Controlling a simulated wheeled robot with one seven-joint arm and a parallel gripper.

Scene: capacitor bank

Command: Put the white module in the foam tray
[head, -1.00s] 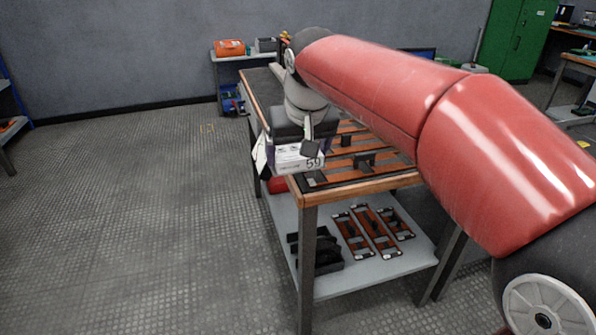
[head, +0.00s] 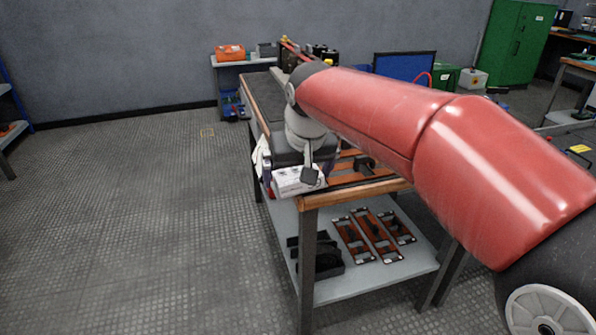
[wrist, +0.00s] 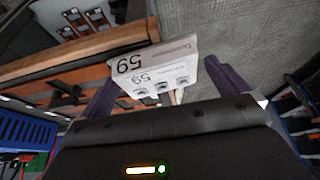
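The white module (head: 292,182), marked 59, is in my gripper (head: 302,168) just past the near left corner of the bench. In the wrist view the module (wrist: 160,62) sits between the two dark fingers of my gripper (wrist: 160,74), its label facing the camera. The left finger overlaps its edge; the contact at the right finger is hard to make out. The module hangs in the air, slightly tilted in the head view, below the bench-top level. A black slotted tray (head: 327,262), apparently the foam tray, lies on the lower shelf, left side.
The bench's wooden front edge (head: 365,189) and front leg (head: 308,270) are close to the module. Several orange-brown framed plates (head: 375,235) lie right of the tray on the grey lower shelf (head: 385,281). Floor left of the bench is clear.

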